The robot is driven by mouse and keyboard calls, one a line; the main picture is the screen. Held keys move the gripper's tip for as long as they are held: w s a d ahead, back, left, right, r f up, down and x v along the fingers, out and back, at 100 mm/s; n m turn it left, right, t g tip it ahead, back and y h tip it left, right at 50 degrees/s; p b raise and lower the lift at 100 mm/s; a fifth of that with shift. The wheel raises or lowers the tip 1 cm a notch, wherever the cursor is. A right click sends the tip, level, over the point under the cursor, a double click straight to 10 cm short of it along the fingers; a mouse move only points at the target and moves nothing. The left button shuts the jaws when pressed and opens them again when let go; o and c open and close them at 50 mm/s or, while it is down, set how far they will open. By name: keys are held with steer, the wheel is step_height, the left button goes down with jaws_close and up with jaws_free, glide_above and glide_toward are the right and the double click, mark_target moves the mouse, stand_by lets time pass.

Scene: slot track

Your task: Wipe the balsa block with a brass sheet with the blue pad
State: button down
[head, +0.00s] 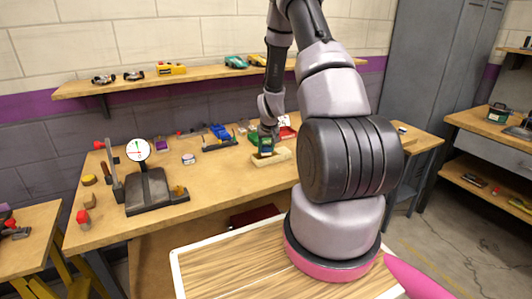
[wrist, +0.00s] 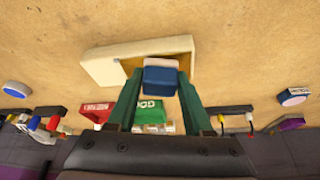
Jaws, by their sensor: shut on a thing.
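The pale balsa block (wrist: 103,66) lies on the workbench; in the head view the block (head: 272,160) is below my gripper. My gripper (wrist: 157,82) has green fingers and is shut on the blue pad (wrist: 161,79), which sits between the fingertips. In the wrist view the pad overlaps the block's middle and near edge. I cannot tell whether the pad touches the block. In the head view my gripper (head: 266,146) is over the block and hides part of it.
Red (wrist: 96,113) and green (wrist: 150,112) boxes stand close behind the gripper. A dial gauge stand (head: 147,190) is at the bench's left. The front bench surface is mostly clear.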

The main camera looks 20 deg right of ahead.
steer(key=shift+r, duration=3.45)
